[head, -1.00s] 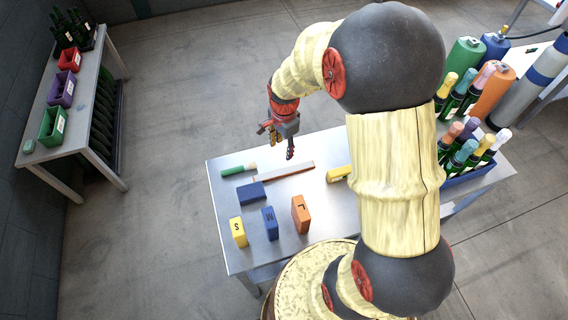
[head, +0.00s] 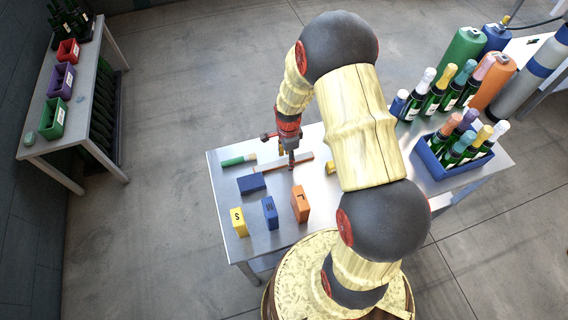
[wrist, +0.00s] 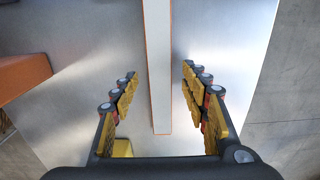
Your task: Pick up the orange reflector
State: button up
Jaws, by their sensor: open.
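The orange reflector is a long flat bar with a pale face and thin orange edges. It lies on the metal table in the head view (head: 268,165), partly hidden by my gripper (head: 289,160). In the wrist view the reflector (wrist: 158,60) runs lengthwise from the top edge down between the fingers, with its near end in view. My gripper (wrist: 158,78) is open and empty, one finger row on each side of the bar. Gaps show between bar and fingers. How high the fingertips are above the table is hard to tell.
An orange block (head: 300,204), blue block (head: 270,213) and yellow block (head: 239,222) stand at the table's front. A flat blue block (head: 251,184) and a green-handled tool (head: 238,160) lie left of the reflector. A blue crate (head: 455,174) of bottles stands right.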

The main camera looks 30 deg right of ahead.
jog(key=shift+f, duration=0.3)
jog(key=shift+r, duration=0.1)
jog(key=shift+c, duration=1.1)
grip_shut()
